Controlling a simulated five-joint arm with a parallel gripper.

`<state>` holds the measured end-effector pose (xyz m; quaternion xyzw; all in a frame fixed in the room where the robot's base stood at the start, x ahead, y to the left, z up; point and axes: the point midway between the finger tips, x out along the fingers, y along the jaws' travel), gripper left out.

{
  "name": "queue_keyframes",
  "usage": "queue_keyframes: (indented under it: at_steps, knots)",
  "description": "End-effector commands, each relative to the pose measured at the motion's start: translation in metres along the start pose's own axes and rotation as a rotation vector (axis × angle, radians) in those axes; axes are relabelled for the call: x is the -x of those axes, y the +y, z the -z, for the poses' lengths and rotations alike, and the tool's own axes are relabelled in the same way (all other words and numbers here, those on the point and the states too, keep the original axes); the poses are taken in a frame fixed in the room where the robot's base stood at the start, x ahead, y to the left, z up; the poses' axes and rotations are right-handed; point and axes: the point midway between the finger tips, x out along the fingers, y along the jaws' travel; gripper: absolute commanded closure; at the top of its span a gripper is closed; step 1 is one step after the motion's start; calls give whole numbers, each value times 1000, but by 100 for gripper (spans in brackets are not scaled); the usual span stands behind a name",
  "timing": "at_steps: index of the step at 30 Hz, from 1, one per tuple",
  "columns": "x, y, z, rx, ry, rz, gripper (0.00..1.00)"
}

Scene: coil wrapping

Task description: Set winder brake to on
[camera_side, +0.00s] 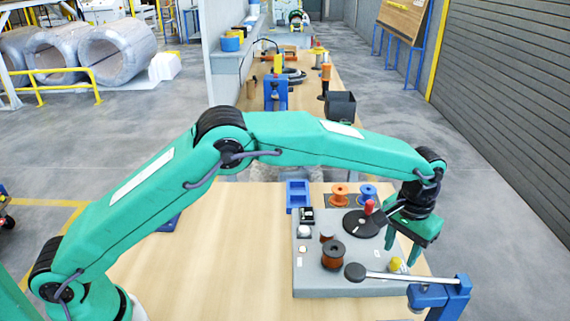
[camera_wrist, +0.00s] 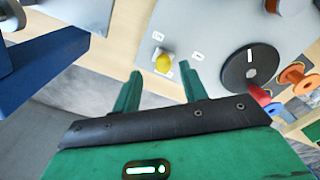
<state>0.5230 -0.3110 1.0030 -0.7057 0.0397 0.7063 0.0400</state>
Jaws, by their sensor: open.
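My gripper (camera_side: 402,248) points down above the panel's right edge, open and empty. In the wrist view my gripper (camera_wrist: 160,69) has its two green fingers apart, with the knob seen just beyond and between the tips, not visibly touched.
A long metal lever with a black ball (camera_side: 355,272) crosses the panel front from a blue bracket (camera_side: 440,293). A black disc with a red handle (camera_side: 368,208) lies behind the knob. Copper-brown spools (camera_side: 333,254) stand left. Bare table (camera_side: 220,260) lies further left.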

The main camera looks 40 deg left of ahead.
Motion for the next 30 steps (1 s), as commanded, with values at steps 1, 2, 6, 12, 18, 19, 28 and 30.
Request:
queue_keyframes:
  at_steps: [1,2,6,12,18,19,28,30]
  knots:
    - [9,1,0,-1,4,-2,57]
    - [13,1,0,-1,3,-1,57]
    - [28,1,0,-1,2,-1,57]
    - [38,1,-1,-1,0,0,57]
    - [39,1,-1,-1,0,0,57]
    - [39,1,-1,-1,0,0,57]
    - [48,-7,-2,2,9,-4,57]
    - [56,-14,-3,5,17,-8,57]
